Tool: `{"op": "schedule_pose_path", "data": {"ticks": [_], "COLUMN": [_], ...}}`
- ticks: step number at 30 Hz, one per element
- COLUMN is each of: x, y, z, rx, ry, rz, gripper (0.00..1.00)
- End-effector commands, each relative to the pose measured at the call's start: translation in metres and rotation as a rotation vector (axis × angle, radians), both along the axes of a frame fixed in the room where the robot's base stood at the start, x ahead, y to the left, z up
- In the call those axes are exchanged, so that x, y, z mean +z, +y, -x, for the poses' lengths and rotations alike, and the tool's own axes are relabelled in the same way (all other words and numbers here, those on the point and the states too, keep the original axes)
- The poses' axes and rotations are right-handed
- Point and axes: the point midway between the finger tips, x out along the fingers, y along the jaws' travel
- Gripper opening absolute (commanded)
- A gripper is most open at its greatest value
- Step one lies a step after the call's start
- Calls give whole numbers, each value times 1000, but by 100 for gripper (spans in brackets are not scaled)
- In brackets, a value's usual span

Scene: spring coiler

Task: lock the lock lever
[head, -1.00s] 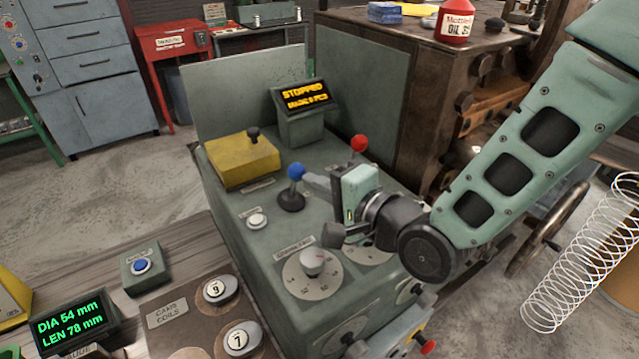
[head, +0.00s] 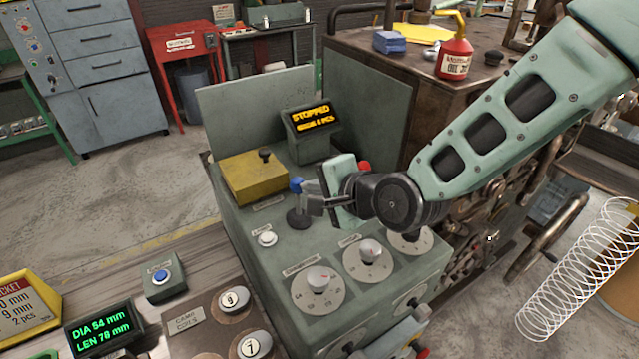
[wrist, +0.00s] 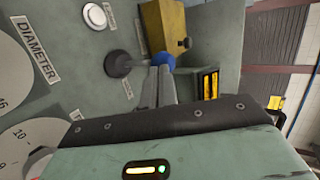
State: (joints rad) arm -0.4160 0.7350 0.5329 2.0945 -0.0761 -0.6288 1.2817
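The lever with a blue ball knob (head: 296,185) stands on a dark round base on the green machine top (head: 258,212). Its stem looks nearly upright in the head view, and a small label lies beside its base. In the wrist view the blue ball (wrist: 163,63) is right at the tips of my gripper (wrist: 161,70). The two fingers lie close together with only a thin gap, and the ball is not seen between them. In the head view my gripper (head: 309,198) is just right of the lever. I cannot tell whether they touch.
A red knob (head: 364,167) shows partly behind my gripper. A yellow box (head: 252,176) with a black knob and a display reading STOPPED (head: 311,117) stand behind. A white button (head: 267,238) and dials (head: 319,287) are in front. Green guard panels (head: 243,120) rise at the back.

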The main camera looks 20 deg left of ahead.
Motion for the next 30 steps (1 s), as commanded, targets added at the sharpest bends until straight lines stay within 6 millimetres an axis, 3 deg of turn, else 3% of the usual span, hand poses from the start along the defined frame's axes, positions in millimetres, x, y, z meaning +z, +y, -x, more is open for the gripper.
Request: {"op": "schedule_pose_path", "data": {"ticks": [1,6,15,30], "x": [10,8,7,9], "y": [4,16,31,37], "z": [-4,-14,-26,-31], "rx": [-1,-1,0,0], "ry": [24,106,100,99], "rz": [27,122,117,118], "gripper": [0,0,0,0]}}
